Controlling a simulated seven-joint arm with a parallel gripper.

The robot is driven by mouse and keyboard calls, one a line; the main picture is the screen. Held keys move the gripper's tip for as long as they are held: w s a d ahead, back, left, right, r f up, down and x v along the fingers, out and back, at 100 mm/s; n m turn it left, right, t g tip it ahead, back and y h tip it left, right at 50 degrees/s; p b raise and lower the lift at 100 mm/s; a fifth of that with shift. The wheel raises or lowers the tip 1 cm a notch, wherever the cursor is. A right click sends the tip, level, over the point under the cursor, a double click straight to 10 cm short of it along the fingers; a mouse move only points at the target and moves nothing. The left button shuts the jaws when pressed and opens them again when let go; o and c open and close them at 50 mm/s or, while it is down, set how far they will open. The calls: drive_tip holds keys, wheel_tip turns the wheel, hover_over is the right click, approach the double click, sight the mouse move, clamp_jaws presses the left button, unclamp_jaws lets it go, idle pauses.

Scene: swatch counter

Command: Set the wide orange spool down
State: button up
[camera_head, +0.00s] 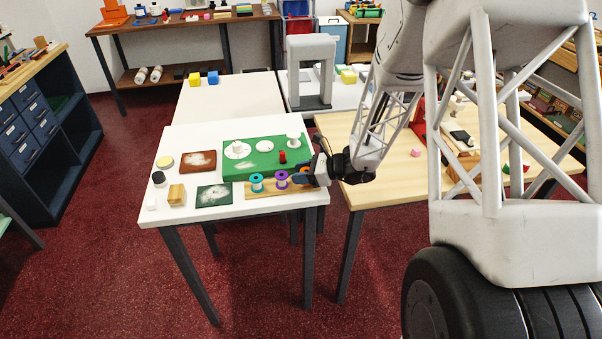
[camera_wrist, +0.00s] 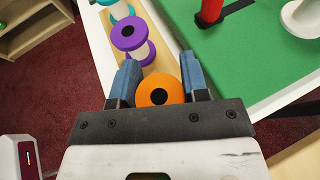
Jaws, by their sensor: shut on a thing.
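The orange spool (camera_wrist: 159,92) is between the two blue fingers of my gripper (camera_wrist: 160,72) in the wrist view, with its round top and dark centre hole facing the camera. My gripper is shut on it. In the head view my gripper (camera_head: 303,175) is at the right front of the white table, and only a little orange shows there. A purple spool (camera_wrist: 128,34) stands just beyond the orange one on a pale wooden strip (camera_wrist: 160,60). A teal spool (camera_head: 256,183) stands left of the purple one. Whether the orange spool's base touches the strip is hidden.
A green board (camera_head: 235,168) lies behind the strip, bearing white pieces and a red cylinder (camera_head: 283,157). A dark green swatch (camera_head: 214,196), a brown swatch (camera_head: 198,161) and a wooden block (camera_head: 176,195) lie to the left. The white table's front edge is close.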

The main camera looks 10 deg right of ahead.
drive_tip(key=shift+f, duration=0.1)
drive_tip(key=o, duration=0.6)
drive_tip(key=shift+v, duration=6)
